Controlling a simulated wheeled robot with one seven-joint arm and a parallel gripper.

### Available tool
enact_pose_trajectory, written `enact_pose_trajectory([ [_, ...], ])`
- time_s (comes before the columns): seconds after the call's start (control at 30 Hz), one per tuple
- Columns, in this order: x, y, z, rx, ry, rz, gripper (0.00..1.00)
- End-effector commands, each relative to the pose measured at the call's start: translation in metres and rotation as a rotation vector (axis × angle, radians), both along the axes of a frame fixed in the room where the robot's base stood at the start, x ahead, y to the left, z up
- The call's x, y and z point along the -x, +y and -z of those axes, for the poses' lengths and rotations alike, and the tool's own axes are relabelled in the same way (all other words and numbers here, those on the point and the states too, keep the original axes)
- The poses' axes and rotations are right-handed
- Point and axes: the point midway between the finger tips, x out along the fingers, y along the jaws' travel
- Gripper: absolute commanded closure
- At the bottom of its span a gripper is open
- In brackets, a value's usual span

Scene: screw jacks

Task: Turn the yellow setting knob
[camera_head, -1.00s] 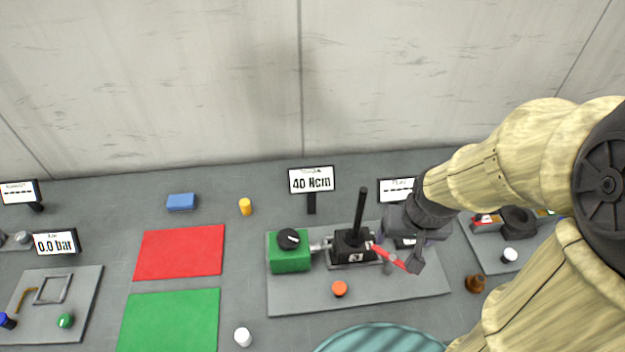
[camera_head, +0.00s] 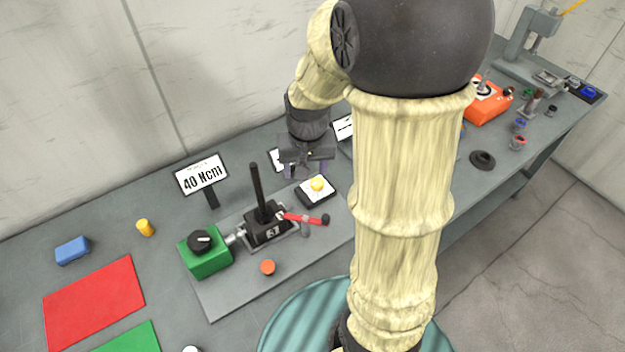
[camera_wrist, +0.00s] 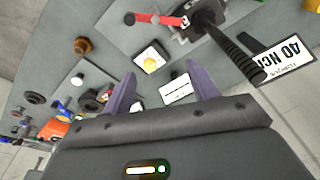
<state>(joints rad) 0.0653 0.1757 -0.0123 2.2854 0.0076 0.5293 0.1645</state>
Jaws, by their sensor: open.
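The yellow setting knob (camera_head: 317,184) sits on a small box with a white top (camera_head: 314,196), at the right of the grey plate. It also shows in the wrist view (camera_wrist: 150,64), ahead of my fingers. My gripper (camera_head: 303,172) is open and empty, just behind and above the knob box in the head view. In the wrist view its two purple fingers (camera_wrist: 160,88) are spread apart, and the knob lies beyond them, not between them. Nothing hides the knob.
A black jack with an upright rod (camera_head: 258,195) and a red lever (camera_head: 300,217) stands left of the knob box. A green box with a black dial (camera_head: 205,253) and a 40 Ncm sign (camera_head: 202,176) are further left. An orange button (camera_head: 268,267) is in front.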

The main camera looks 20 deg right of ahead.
Motion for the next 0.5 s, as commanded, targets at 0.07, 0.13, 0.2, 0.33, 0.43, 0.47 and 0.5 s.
enact_pose_trajectory([
  [0.07, -0.028, -0.015, 0.010, -0.011, 0.030, 0.094, 0.41],
  [0.13, -0.049, -0.028, 0.015, -0.021, 0.057, 0.176, 0.41],
  [0.2, -0.068, -0.042, 0.022, -0.029, 0.083, 0.259, 0.41],
  [0.33, -0.096, -0.064, 0.032, -0.039, 0.125, 0.385, 0.41],
  [0.43, -0.108, -0.073, 0.035, -0.043, 0.140, 0.438, 0.41],
  [0.47, -0.109, -0.074, 0.035, -0.044, 0.145, 0.447, 0.41],
  [0.5, -0.110, -0.075, 0.035, -0.044, 0.148, 0.454, 0.41],
])
